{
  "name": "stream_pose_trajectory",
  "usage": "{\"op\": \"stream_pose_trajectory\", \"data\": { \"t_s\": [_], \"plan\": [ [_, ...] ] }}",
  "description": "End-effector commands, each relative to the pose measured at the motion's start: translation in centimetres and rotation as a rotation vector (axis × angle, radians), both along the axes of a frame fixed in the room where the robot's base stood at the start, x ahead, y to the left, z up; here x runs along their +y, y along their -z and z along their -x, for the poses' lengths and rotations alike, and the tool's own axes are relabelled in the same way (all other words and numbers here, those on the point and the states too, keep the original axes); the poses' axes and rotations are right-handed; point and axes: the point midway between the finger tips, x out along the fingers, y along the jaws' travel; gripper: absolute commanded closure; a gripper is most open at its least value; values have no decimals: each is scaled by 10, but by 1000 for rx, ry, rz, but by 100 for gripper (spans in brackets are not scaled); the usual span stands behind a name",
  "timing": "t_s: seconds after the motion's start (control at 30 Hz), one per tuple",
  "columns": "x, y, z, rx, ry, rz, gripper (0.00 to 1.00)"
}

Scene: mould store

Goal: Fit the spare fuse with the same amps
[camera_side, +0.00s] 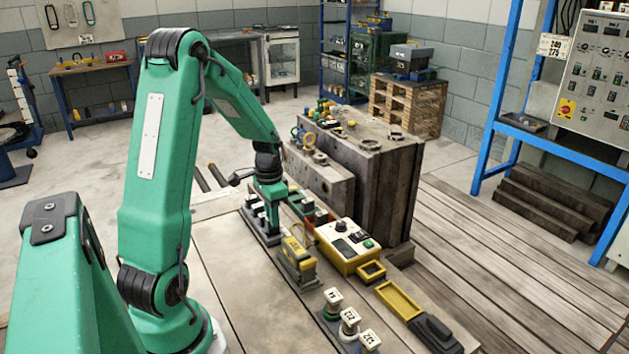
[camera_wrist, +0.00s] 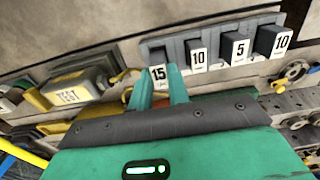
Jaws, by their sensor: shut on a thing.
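My gripper (camera_side: 271,225) points down over a grey fuse rack (camera_side: 247,222) on the bench. In the wrist view its two green fingers (camera_wrist: 159,88) are shut on a fuse labelled 15 (camera_wrist: 158,74), at the left end of the rack (camera_wrist: 180,38). I cannot tell whether this fuse is still seated or slightly raised. To its right stand dark fuses labelled 10 (camera_wrist: 198,58), 5 (camera_wrist: 239,48) and 10 (camera_wrist: 278,42). A yellow and grey unit (camera_side: 298,258) sits beside the rack; in the wrist view a similar unit (camera_wrist: 70,97) reads TEST.
A cream box with a dial (camera_side: 345,246) stands right of the gripper. White-topped pieces (camera_side: 350,318) with unclear labels stand at the front. A yellow tray (camera_side: 399,299) and a black object (camera_side: 436,332) lie right of them. A heavy grey block (camera_side: 365,180) rises behind.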

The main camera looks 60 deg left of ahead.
Motion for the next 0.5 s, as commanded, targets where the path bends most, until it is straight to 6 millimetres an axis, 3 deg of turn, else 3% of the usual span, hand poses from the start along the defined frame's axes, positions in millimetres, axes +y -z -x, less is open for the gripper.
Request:
{"op": "stream_pose_trajectory", "data": {
  "t_s": [0.5],
  "plan": [
    [0,7,0,1,0,1,100]
  ]
}}
